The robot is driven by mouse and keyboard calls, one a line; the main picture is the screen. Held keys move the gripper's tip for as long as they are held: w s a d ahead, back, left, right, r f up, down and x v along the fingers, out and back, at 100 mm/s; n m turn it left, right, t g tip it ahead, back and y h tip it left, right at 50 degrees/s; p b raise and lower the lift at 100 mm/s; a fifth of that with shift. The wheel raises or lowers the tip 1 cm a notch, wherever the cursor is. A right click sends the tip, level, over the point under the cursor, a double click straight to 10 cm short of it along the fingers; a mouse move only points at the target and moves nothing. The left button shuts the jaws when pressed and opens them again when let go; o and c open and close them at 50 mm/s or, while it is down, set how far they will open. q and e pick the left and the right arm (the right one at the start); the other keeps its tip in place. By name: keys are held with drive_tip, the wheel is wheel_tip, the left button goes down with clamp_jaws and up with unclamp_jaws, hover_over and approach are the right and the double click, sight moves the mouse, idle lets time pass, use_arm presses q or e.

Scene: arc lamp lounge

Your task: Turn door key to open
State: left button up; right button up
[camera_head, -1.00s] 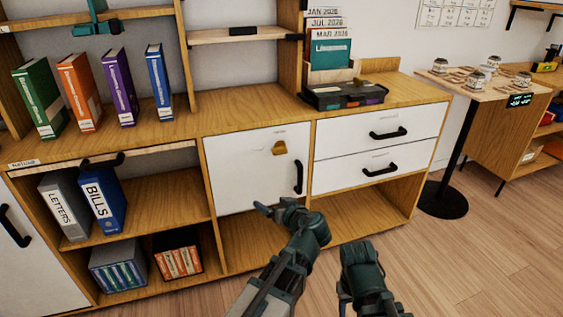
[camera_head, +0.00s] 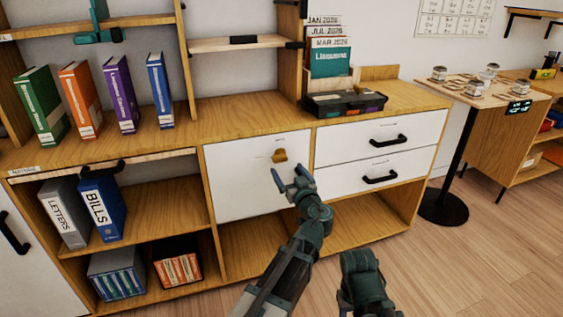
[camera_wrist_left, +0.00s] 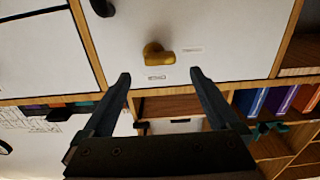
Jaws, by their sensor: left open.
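The brass-coloured door key (camera_head: 280,156) sits on the upper part of the white cabinet door (camera_head: 240,183), which is closed. In the left wrist view the key (camera_wrist_left: 158,54) sticks out from the door, just beyond the fingertips and roughly centred between them. My left gripper (camera_head: 288,172) is open and empty, close in front of the door, just below the key in the head view. I cannot tell the exact gap. The gripper and wrist cover the door's black handle in the head view. My right arm's end (camera_head: 362,278) shows at the bottom; its fingers cannot be made out.
Two white drawers (camera_head: 378,160) with black handles are right of the door. A black organiser tray (camera_head: 345,104) stands on the wooden top above. Open shelves with binders (camera_head: 102,207) are left. A small round-based table (camera_head: 443,205) stands at the right.

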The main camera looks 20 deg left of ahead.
sight(281, 160)
use_arm(q)
drive_tip(key=x, duration=0.6)
drive_tip(key=shift+w+a, duration=0.25)
drive_tip(key=shift+w, duration=0.05)
drive_tip(key=c, duration=1.4)
